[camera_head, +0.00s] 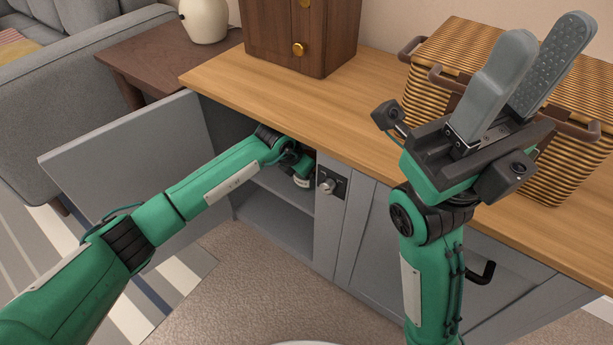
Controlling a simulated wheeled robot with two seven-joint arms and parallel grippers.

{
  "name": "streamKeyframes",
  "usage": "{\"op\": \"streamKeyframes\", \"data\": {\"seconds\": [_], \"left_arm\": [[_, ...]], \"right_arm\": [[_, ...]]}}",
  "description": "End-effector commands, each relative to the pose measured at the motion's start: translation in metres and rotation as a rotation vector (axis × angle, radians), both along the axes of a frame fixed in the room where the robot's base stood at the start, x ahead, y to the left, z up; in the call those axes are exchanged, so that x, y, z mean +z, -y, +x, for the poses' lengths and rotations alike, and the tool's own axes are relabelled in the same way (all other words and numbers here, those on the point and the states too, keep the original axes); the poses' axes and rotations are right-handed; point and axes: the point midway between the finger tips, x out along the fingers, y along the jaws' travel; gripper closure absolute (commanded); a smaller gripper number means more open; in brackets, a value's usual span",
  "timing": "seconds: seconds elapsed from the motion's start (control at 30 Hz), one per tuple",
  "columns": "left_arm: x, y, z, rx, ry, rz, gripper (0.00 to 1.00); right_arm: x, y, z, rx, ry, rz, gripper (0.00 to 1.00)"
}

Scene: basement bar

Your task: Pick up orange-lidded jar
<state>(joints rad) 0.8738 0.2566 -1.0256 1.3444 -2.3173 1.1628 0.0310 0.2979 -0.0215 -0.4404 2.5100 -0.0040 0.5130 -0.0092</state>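No orange-lidded jar shows in this view. My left arm reaches through the open front of the grey cabinet (275,222), and its wrist is inside, beneath the wooden top. The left gripper's fingers are hidden in there, so I cannot see whether they hold anything. My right gripper (545,32) is raised above the wooden counter, in front of the striped basket. Its fingers point up and stand apart with nothing between them, and the textured pad of one finger shows.
The cabinet door (130,175) stands open at the left. A panel with a knob (327,186) borders the opening on the right. A wooden box (300,35) and striped basket (570,165) stand on the counter (375,120). A side table (150,60) with a cream vase (205,20) is behind.

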Motion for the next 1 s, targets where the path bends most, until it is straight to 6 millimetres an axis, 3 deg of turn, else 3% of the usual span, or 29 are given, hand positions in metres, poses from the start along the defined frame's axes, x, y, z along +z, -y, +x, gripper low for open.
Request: {"op": "streamKeyframes", "data": {"seconds": [0.03,0.27,1.0], "left_arm": [[0.000,0.000,0.000,0.000,0.000,0.000,0.19],[0.000,0.000,0.000,0.000,0.000,0.000,0.63],[0.009,-0.005,-0.003,0.002,-0.001,0.000,0.64]], "right_arm": [[0.000,0.000,0.000,0.000,0.000,0.000,0.64],[0.000,0.000,0.000,-0.001,0.001,0.001,0.64],[0.005,-0.001,-0.001,-0.002,-0.004,-0.010,0.64]]}}
